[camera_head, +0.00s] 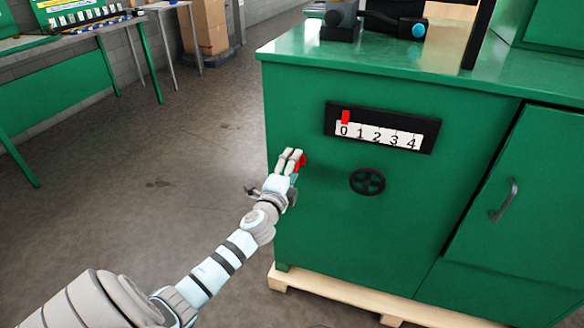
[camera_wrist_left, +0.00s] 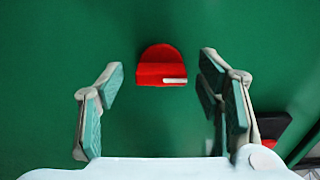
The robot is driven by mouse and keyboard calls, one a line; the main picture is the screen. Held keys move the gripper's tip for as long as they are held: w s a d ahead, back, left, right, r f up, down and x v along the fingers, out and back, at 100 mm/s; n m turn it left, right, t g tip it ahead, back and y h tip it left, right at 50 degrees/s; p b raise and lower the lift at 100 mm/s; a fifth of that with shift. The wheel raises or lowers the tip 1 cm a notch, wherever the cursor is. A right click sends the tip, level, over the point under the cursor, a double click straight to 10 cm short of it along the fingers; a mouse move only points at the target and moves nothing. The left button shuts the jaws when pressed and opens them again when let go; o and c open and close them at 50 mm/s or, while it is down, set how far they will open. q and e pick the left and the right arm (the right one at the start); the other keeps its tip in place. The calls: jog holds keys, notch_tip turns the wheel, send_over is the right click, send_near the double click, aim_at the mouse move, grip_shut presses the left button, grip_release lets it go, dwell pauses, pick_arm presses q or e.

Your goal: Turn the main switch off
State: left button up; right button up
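The main switch is a red knob on the front of the green cabinet, and it shows in the left wrist view (camera_wrist_left: 161,58) with a short white mark pointing right. In the head view only part of the switch (camera_head: 302,162) shows behind my fingers. My left gripper (camera_head: 291,159) is close to the cabinet front at the switch. In the left wrist view my left gripper (camera_wrist_left: 161,74) is open, one finger on each side of the knob, with green gaps between fingers and knob. My right gripper is not in view.
The green cabinet (camera_head: 300,225) has a scale panel (camera_head: 383,129) numbered 0 to 4 with a red marker at 0, a black handwheel (camera_head: 367,181) and a door handle (camera_head: 504,200). It stands on a wooden pallet (camera_head: 340,290). Open floor (camera_head: 150,190) lies to the left.

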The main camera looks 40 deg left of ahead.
pick_arm(q)
jog(key=v, duration=1.2)
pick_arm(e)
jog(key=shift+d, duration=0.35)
